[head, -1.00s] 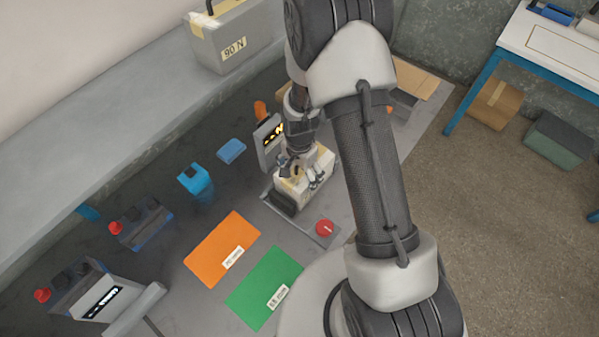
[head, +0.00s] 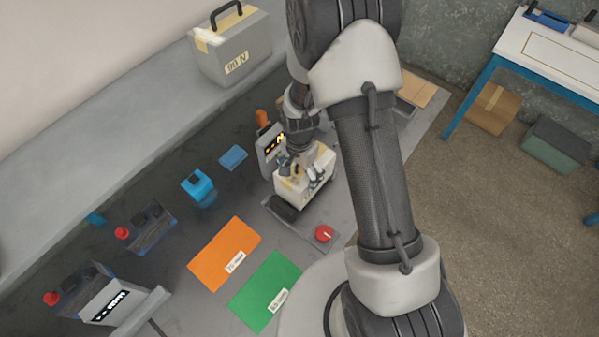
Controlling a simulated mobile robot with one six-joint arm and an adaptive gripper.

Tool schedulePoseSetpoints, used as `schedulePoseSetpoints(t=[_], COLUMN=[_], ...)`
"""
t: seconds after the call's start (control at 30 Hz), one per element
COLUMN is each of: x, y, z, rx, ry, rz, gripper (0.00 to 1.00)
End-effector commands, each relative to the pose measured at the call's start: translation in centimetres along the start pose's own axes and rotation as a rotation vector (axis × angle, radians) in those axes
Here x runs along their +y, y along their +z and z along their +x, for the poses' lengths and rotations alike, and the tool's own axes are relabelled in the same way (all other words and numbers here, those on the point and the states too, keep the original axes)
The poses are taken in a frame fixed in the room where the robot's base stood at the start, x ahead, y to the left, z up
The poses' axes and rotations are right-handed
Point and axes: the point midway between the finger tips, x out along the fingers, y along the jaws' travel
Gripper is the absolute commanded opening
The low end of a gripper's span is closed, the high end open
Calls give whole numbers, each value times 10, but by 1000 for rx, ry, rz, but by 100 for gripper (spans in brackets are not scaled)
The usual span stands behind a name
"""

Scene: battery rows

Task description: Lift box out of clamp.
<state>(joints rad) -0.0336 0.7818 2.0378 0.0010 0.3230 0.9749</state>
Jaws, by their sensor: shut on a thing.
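A cream box (head: 293,191) with yellowish patches stands at the clamp in the middle of the bench. My gripper (head: 300,168) points down from above and is shut on the top of the box. The clamp shows as a grey base plate with a red knob (head: 323,233), a black pad (head: 284,210) at the box's near side, and a grey upright with a lit display (head: 271,146) behind. The box's underside is hidden, so I cannot tell how much gap lies beneath it.
An orange mat (head: 222,250) and a green mat (head: 262,292) lie bare in front. Blue items (head: 198,186) and battery-like units with red caps (head: 150,228) stand to the left. A grey case marked 90 N (head: 232,55) sits on the ledge behind.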

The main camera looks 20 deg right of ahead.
Motion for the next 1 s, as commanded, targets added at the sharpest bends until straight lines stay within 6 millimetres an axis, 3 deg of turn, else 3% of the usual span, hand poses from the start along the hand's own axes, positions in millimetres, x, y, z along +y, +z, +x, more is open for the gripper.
schedulePoseSetpoints(t=[1.0], x=[-1], y=[-1], z=[-52], rx=[2], ry=[-4], rz=[0], gripper=[18])
